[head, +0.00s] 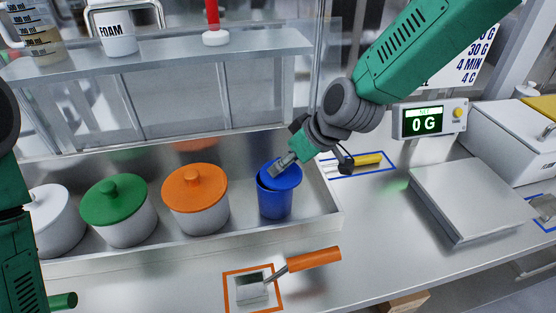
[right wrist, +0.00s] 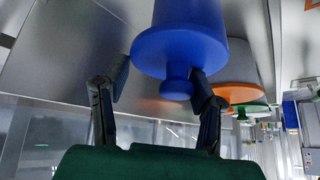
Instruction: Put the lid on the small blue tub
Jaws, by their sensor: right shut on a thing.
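The small blue tub (head: 274,208) stands upright at the right end of the long metal tray. Its blue lid (head: 284,181) is at the tub's mouth and looks slightly tilted; I cannot tell whether it is fully seated. My right gripper (head: 284,163) comes from the upper right and is shut on the lid's knob, which it partly hides. In the right wrist view the lid (right wrist: 180,48) and its knob (right wrist: 176,83) show by my fingers, with the tub (right wrist: 190,12) beyond. My left arm is at the left edge of the head view; its gripper is out of view.
White tubs with an orange lid (head: 194,187) and a green lid (head: 113,198) stand left in the tray (head: 335,212). An orange-handled scraper (head: 314,258) lies in front. A scale (head: 470,190) reading 0 G stands right. A glass-fronted shelf (head: 180,60) is behind.

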